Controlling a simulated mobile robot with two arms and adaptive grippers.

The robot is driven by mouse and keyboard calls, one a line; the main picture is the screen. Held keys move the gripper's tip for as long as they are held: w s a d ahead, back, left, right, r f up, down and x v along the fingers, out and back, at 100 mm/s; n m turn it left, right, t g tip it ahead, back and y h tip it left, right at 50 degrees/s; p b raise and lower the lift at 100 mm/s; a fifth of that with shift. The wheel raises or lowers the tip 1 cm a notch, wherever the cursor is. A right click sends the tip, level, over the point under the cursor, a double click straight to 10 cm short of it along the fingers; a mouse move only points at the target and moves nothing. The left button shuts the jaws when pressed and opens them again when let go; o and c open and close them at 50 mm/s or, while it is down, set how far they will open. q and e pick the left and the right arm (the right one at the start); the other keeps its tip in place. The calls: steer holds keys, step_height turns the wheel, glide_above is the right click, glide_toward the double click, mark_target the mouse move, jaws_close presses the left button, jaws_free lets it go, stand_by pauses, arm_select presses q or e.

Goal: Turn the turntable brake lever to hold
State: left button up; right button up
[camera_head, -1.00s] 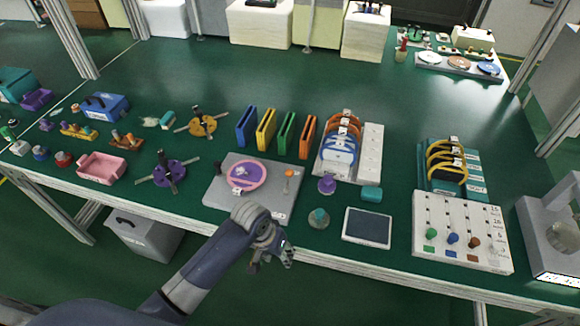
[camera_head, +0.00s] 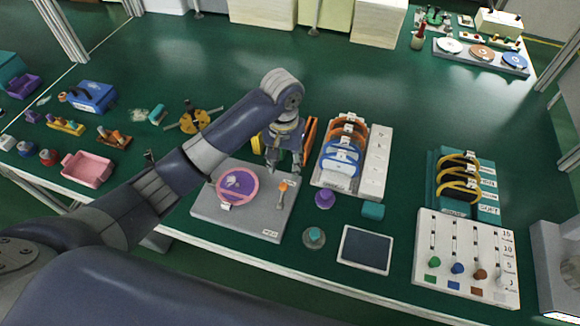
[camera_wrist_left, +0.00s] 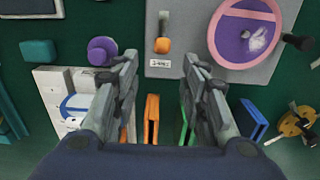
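The turntable is a grey plate (camera_head: 213,207) with a pink-rimmed purple disc (camera_head: 237,184) on its left part. The brake lever (camera_head: 282,192), with an orange knob, stands on the plate's right part. In the left wrist view the lever (camera_wrist_left: 162,38) shows above a small label, its orange end towards the gripper. My left gripper (camera_head: 284,166) hangs over the area just behind the plate, near the lever but apart from it. In the wrist view its two fingers (camera_wrist_left: 163,65) are spread with nothing between them. My right gripper is not in view.
Upright colored panels, including an orange one (camera_head: 309,136), stand behind the gripper. A white rack with colored loops (camera_head: 376,165) is to the right. A purple knob (camera_head: 325,198), a teal knob (camera_head: 314,237) and a dark tablet (camera_head: 366,249) lie right of the plate.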

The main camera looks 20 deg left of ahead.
mark_target(285, 184)
arm_select(q)
steer(key=shift+a+f, duration=0.1)
steer(key=shift+a, duration=0.05)
steer(key=f, duration=0.4)
steer(key=f+p, duration=0.1)
steer(key=f, duration=0.1)
steer(key=shift+s, duration=0.4)
step_height(285, 184, down, 2)
steer(key=shift+w+f, duration=0.15)
steer(key=shift+f, duration=0.65)
jaws_close()
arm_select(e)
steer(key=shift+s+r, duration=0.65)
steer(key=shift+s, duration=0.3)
